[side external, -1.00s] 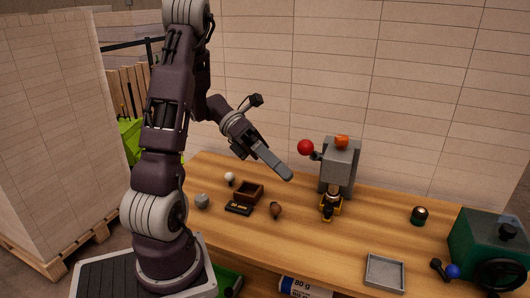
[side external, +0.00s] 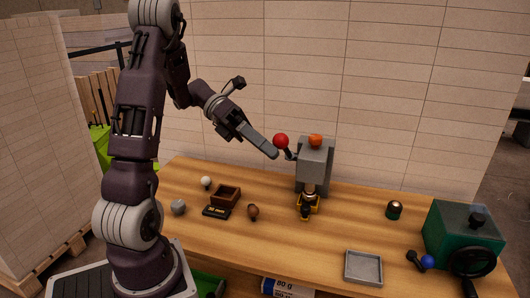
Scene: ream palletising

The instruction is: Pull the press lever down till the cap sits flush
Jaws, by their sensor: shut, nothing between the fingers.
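The grey press (side external: 315,168) stands upright at the back of the wooden bench. Its lever ends in a red ball knob (side external: 281,140), which sticks out to the left near the press top, so the lever looks raised. A black and yellow piece (side external: 306,208) with a pale ring above it sits at the press foot; whether a cap is flush there is too small to tell. My gripper (side external: 274,152) is shut and empty, its long fingers pointing down-right, with the tips just below and left of the red knob. Contact with the knob cannot be told.
A brown open box (side external: 226,196), a black tray (side external: 216,212) and small knobs lie left of the press. A grey tray (side external: 364,267) is at the front. A green machine with a handwheel (side external: 462,235) stands at right.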

